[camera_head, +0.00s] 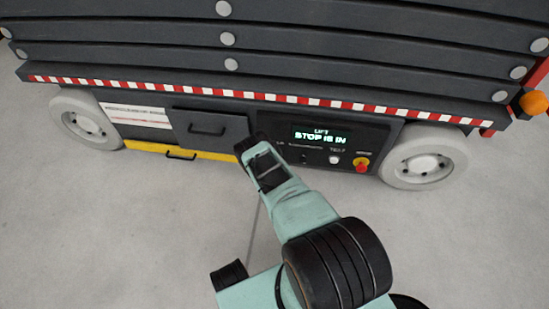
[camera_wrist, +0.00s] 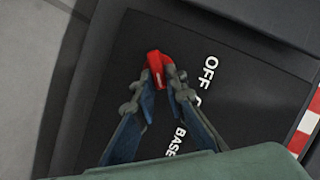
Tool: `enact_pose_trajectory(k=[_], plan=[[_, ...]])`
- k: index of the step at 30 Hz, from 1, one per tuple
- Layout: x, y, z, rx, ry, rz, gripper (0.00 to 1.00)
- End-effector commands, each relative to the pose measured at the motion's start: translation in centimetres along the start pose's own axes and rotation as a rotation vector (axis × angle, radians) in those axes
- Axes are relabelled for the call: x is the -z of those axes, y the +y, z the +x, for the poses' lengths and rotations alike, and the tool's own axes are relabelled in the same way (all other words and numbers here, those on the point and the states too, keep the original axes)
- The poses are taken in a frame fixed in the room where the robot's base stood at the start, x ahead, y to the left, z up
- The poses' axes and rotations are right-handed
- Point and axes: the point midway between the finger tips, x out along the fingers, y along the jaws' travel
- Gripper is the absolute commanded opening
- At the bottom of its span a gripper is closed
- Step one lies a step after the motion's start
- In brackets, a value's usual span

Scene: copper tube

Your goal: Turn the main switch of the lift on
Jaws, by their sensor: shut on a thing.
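The red main switch (camera_wrist: 157,66) shows in the wrist view on a black panel (camera_wrist: 110,60) of the lift. White lettering beside it reads OFF, with BASE lower down. Another word between them is mostly covered by my right finger. My gripper (camera_wrist: 158,80) has its two fingertips on either side of the red knob and is shut on it. In the head view my gripper (camera_head: 258,155) is in front of the lift's side, left of the display (camera_head: 320,134), and hides the switch. The display reads LIFT, STOP IS IN.
A red stop button on yellow (camera_head: 361,165) and a white button (camera_head: 334,160) sit right of my gripper. A grey drawer with a handle (camera_head: 207,130) is to its left. Wheels (camera_head: 424,163) stand at both ends. The grey floor (camera_head: 130,230) in front is clear.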

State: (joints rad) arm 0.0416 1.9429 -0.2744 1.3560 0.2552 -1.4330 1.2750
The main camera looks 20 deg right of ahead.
Motion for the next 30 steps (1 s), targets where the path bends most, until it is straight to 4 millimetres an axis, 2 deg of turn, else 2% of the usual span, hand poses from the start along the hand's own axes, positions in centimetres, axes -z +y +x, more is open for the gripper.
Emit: enact_pose_trajectory(k=[9,24,25,29,30], plan=[[0.09,0.13,0.14,0.043,0.003,0.099,0.0],[0.05,0.05,0.18,0.05,0.002,0.115,0.0],[0.05,0.04,0.18,0.05,0.002,0.115,0.14],[0.02,0.09,0.14,0.049,0.001,0.114,0.28],[0.02,0.11,0.12,0.048,0.001,0.114,0.29]])
